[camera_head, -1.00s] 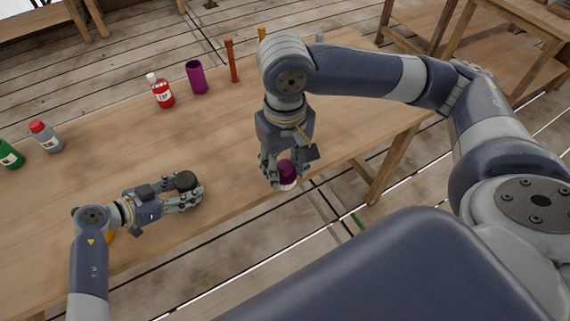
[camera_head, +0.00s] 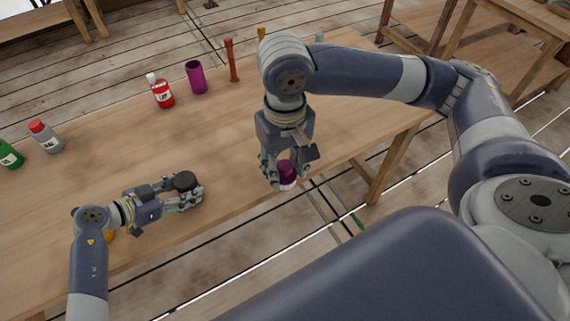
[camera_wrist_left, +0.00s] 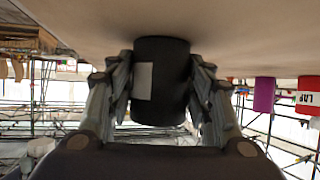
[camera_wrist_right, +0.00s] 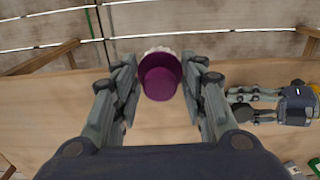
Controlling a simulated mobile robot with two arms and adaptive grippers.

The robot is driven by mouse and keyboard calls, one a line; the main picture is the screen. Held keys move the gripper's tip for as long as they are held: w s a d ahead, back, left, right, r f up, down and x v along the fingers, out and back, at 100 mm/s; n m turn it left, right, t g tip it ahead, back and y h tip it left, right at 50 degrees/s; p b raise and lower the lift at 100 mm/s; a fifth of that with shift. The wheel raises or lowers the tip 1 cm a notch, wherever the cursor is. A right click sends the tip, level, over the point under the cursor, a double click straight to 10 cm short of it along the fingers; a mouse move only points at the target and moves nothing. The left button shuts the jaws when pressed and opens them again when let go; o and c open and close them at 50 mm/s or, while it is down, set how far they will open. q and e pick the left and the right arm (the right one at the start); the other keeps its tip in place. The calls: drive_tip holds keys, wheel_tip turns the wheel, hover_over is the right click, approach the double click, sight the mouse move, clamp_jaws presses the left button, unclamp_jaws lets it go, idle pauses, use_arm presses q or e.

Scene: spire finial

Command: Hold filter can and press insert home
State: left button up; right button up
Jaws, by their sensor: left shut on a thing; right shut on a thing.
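The filter can, a dark cylinder (camera_head: 186,181), is clamped between the fingers of my left gripper (camera_head: 188,193), near the table's front edge. In the left wrist view the can (camera_wrist_left: 172,80) shows a pale label on its side. My right gripper (camera_head: 272,172) is shut on the insert, a purple piece (camera_head: 287,170) with a white part beneath it. The right wrist view shows the purple piece (camera_wrist_right: 160,78) between the fingertips, with a scalloped white edge behind it. The insert is well to the right of the can, apart from it. The can's inside is hidden.
On the wooden table (camera_head: 120,120) stand a red bottle (camera_head: 162,94), a purple cylinder (camera_head: 196,78), an orange-brown post (camera_head: 231,60), a grey bottle with a red cap (camera_head: 46,137) and a green bottle (camera_head: 10,155). The table between the two grippers is clear.

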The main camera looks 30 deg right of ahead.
drive_tip(key=shift+w, duration=0.1)
drive_tip(key=w+a+f+n, duration=0.1)
drive_tip(key=w+a+n, duration=0.3)
drive_tip(key=w+a, duration=0.45)
drive_tip(key=n, duration=0.5)
hover_over(184, 179)
drive_tip(key=shift+f, duration=3.95)
drive_tip(key=shift+f, duration=0.15)
drive_tip(key=o, duration=1)
